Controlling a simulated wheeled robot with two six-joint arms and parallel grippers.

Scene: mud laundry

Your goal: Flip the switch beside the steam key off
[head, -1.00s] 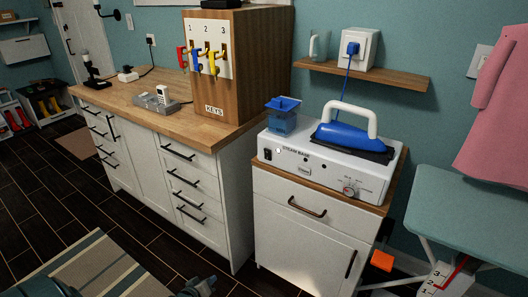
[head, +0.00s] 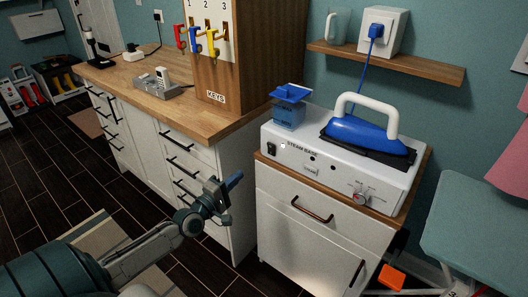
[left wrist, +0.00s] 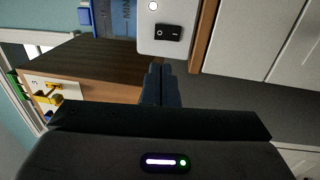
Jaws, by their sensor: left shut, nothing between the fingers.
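The white steam base (head: 290,160) stands on a small white cabinet. A black rocker switch (head: 271,149) is at the left end of its front face; beside it is a small light. In the left wrist view the rocker switch (left wrist: 168,32) shows an O and an I mark; I cannot tell which side is pressed. A small label or key (head: 311,170) sits on the front, too small to read surely. My left gripper (head: 234,181) is shut and empty, in front of and below the switch, apart from it. Its fingertips (left wrist: 160,70) point toward the base. My right gripper is not in view.
A blue iron (head: 365,135) rests on the base, and a blue tank (head: 289,112) stands at its left end. The wooden key box (head: 250,60) holds red, blue and yellow keys on the counter. An ironing board (head: 480,225) is at right.

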